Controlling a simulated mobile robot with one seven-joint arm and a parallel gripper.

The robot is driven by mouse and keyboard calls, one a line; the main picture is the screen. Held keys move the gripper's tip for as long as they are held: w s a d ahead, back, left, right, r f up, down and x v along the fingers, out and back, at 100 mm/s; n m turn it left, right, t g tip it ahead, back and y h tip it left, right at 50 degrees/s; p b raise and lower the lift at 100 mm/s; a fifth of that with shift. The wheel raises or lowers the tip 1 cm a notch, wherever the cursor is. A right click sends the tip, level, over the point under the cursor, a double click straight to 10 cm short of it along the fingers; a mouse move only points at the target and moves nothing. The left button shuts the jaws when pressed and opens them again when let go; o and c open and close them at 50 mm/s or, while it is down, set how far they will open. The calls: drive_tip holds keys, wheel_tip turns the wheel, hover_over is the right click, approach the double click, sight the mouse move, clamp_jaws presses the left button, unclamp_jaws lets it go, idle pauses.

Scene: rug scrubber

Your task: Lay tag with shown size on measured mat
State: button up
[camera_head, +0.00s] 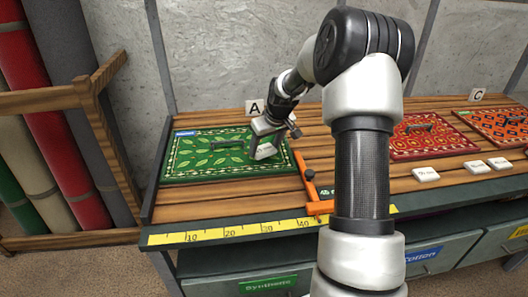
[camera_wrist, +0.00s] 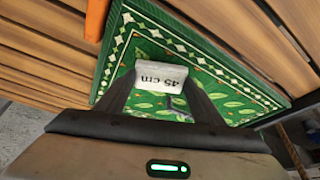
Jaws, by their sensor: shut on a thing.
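A white tag reading "45 cm" (camera_wrist: 160,75) is between the fingers of my gripper (camera_wrist: 163,92) in the wrist view. My gripper (camera_head: 264,150) is shut on it, above the right part of the green leaf-patterned mat (camera_head: 190,172) in the head view. The mat also shows behind the tag in the wrist view (camera_wrist: 125,45). I cannot tell whether the tag touches the mat. The mat lies at the bench's left end by the "A" sign (camera_head: 254,107) and has a dark handle.
An orange measuring slide (camera_head: 311,192) stands just right of the green mat, by the yellow tape (camera_head: 215,233). A red mat (camera_head: 410,142), an orange mat (camera_head: 490,125) and several white tags, including one tag (camera_head: 426,174), lie to the right. Rolled rugs (camera_head: 45,100) stand left.

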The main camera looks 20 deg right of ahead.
drive_tip(key=shift+f, duration=1)
drive_tip(key=shift+f, duration=0.1)
drive_tip(key=shift+f, duration=0.15)
drive_tip(key=o, duration=1)
drive_tip(key=shift+r, duration=0.4)
drive_tip(key=p+v, duration=0.1)
drive_tip(key=v, duration=1)
drive_tip(key=shift+s+r, duration=0.1)
drive_tip(key=shift+r, duration=0.25)
